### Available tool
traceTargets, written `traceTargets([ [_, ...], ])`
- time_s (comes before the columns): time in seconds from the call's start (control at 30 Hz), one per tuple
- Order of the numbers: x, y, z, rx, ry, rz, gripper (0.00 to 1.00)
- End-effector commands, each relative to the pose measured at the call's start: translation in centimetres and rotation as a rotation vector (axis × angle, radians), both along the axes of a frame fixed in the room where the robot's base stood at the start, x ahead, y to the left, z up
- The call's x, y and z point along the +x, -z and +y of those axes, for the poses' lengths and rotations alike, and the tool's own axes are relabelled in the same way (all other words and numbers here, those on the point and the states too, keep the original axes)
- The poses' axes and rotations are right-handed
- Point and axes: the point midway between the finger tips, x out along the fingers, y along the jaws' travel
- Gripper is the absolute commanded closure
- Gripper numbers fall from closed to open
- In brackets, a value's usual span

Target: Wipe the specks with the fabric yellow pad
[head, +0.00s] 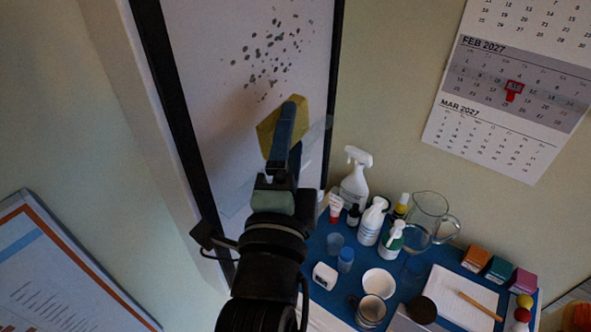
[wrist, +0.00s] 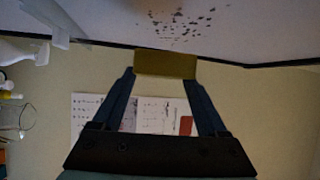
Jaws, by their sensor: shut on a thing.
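The dark specks (head: 268,50) form a scattered patch on a pale upright panel (head: 205,60) with a black frame. They also show at the top of the wrist view (wrist: 180,24). The yellow pad (head: 268,128) is between the fingers of my gripper (head: 289,140), just below the specks in the head view. In the wrist view both fingers close on the ends of the yellow pad (wrist: 165,64), its far edge near the panel. I cannot tell whether the pad touches the panel. My gripper and arm hide part of the pad and the lower panel.
A blue-topped table (head: 318,245) right of my arm holds a spray bottle (head: 355,178), pump bottles, a glass jug (head: 430,218), a white bowl (head: 379,282), small boxes and a notepad (head: 462,300). A wall calendar (head: 510,85) hangs at upper right. A clear piece (head: 317,135) juts from the panel's right side.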

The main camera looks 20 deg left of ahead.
Motion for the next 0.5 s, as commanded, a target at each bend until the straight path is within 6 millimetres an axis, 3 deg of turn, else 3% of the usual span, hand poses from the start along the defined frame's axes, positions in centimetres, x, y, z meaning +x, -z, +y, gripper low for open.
traceTargets([
  [0.1, 0.0, -1.4, 0.1, 0.008, -0.006, -0.003, 0.77],
  [0.5, 1.1, -1.4, 3.4, 0.008, -0.01, -0.005, 0.77],
])
